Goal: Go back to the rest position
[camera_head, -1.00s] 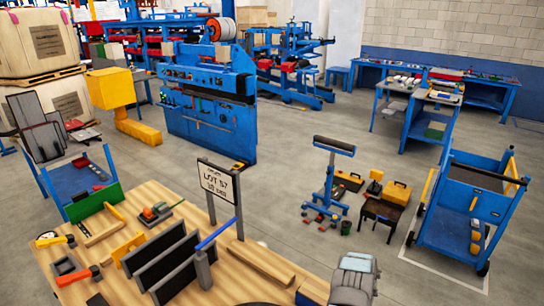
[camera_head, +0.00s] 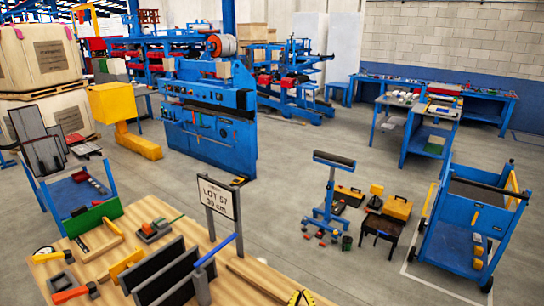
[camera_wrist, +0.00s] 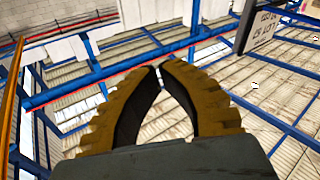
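My gripper (camera_wrist: 160,66) has two ribbed yellow fingers with dark inner pads. In the wrist view its fingertips come together almost touching, with a narrow leaf-shaped gap below them and nothing held. Its yellow and black tips (camera_head: 301,298) also just show at the bottom edge of the head view, by the front of the wooden bench (camera_head: 160,228). The wrist view looks up at the roof and blue beams, with part of a sign (camera_wrist: 264,25) at the upper right.
The bench carries dark upright panels (camera_head: 165,270), orange-handled tools (camera_head: 70,294) and a LOT 57 sign (camera_head: 217,197). A blue roller stand (camera_head: 330,195), a toolbox (camera_head: 398,207) and a blue cart (camera_head: 460,235) stand to the right. Open floor lies between.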

